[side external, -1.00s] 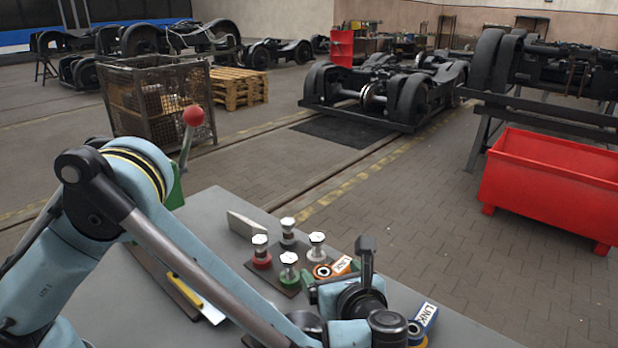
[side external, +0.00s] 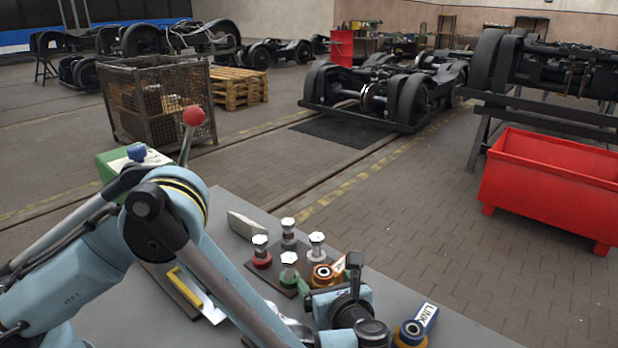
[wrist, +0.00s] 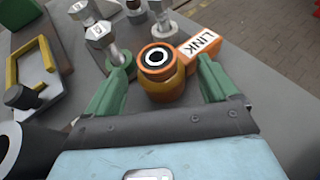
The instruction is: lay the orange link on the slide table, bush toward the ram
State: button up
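The orange link (side external: 324,276) lies beside the bolt stand on the grey bench, with its white LINK label pointing up and right. In the wrist view the orange link (wrist: 183,64) shows its round bush, with a dark ring and bright centre, between my fingers. My gripper (wrist: 163,62) is open, with one green finger on each side of the bush and gaps visible. In the side view my gripper (side external: 312,288) is low by the link, partly hidden by my wrist. A plate with a yellow bar (side external: 185,288), perhaps the slide table, lies to the left, partly behind my arm.
Several bolts with coloured bases (side external: 289,262) stand close to the left of the link. A blue link (side external: 425,317) lies at the right. A grey wedge (side external: 246,226) lies behind the bolts. A red-ball lever (side external: 193,117) rises from a green machine (side external: 120,163).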

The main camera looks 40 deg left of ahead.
grip_shut()
dwell(0.3)
jog(key=shift+r, duration=0.2)
